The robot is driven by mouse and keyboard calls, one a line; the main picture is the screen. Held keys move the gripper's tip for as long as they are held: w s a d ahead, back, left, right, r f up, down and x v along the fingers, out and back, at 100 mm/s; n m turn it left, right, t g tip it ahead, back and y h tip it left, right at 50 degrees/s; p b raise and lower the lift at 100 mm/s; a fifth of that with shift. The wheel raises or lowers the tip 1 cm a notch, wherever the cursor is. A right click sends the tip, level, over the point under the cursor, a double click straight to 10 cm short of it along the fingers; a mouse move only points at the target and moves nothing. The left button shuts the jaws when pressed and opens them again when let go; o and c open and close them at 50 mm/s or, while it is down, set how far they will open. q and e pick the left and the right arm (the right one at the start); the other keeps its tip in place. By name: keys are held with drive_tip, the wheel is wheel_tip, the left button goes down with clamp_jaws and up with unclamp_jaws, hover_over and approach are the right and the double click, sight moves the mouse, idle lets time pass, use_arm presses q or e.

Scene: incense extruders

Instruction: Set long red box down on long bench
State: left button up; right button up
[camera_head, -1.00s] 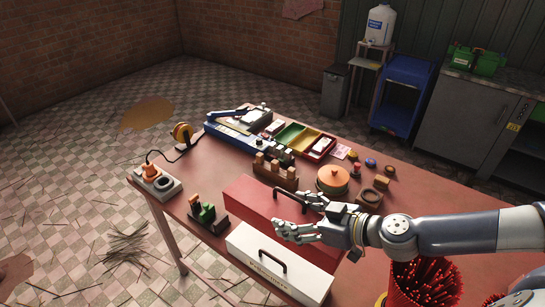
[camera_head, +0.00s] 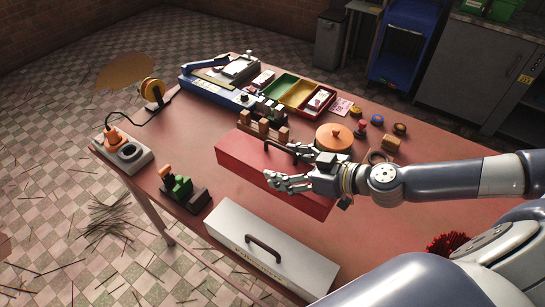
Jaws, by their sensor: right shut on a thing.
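The long red box (camera_head: 245,162) has a dark handle on top and is at the middle of the long bench (camera_head: 400,240), a reddish table. My right gripper (camera_head: 284,168) comes in from the right and is shut on the red box at its handle. The fingers hide part of the handle and lid. I cannot tell for sure whether the box's underside touches the bench or hangs just above it. My left gripper is out of view.
A white box with a handle (camera_head: 228,224) stands at the near edge. An orange round pot (camera_head: 334,137) and coloured trays (camera_head: 302,92) are behind. Bare bench lies between the two boxes.

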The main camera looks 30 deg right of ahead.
wheel_tip(320, 180, down, 4)
drive_tip(key=shift+s+f+b, duration=0.1)
drive_tip(key=shift+s+b, duration=0.05)
drive_tip(key=shift+b, duration=0.4)
drive_tip(key=shift+f+b, duration=0.65)
drive_tip(key=shift+f, duration=1.35)
drive_tip(key=shift+f, duration=0.1)
drive_tip(key=o, duration=1.9)
drive_tip(key=shift+f, duration=0.1)
